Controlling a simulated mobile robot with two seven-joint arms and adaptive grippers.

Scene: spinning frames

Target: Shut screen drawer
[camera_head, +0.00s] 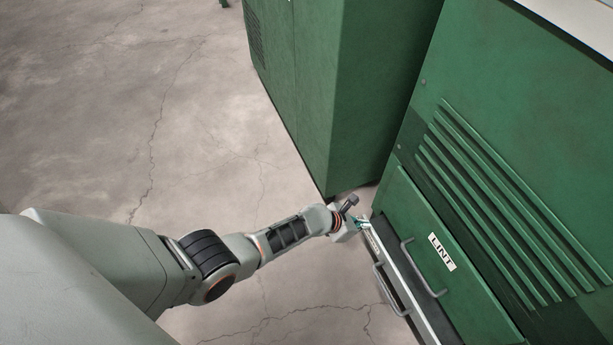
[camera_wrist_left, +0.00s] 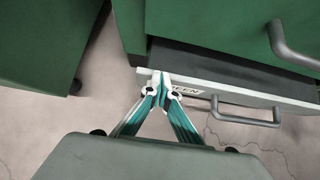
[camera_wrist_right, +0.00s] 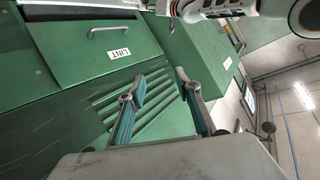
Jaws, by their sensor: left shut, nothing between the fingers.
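The screen drawer is the low, pale-fronted drawer under the lint drawer. Its front edge (camera_head: 412,300) and grey handle show in the head view, and its front (camera_wrist_left: 280,103) with a partly covered label ending in "EEN" shows in the left wrist view. It stands out from the green cabinet, with a dark strip behind its front. My left gripper (camera_wrist_left: 160,77) is shut and empty, its tips at the left end of this front, covering part of the label; contact is unclear. My right gripper (camera_wrist_right: 157,85) is open and empty, its fingers apart before the cabinet's vents.
The green lint drawer (camera_head: 422,240) with its handle sits above and looks closed. A tall green cabinet (camera_head: 340,90) stands beside the machine, with a narrow gap between. The cracked concrete floor (camera_head: 150,110) at the left is clear.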

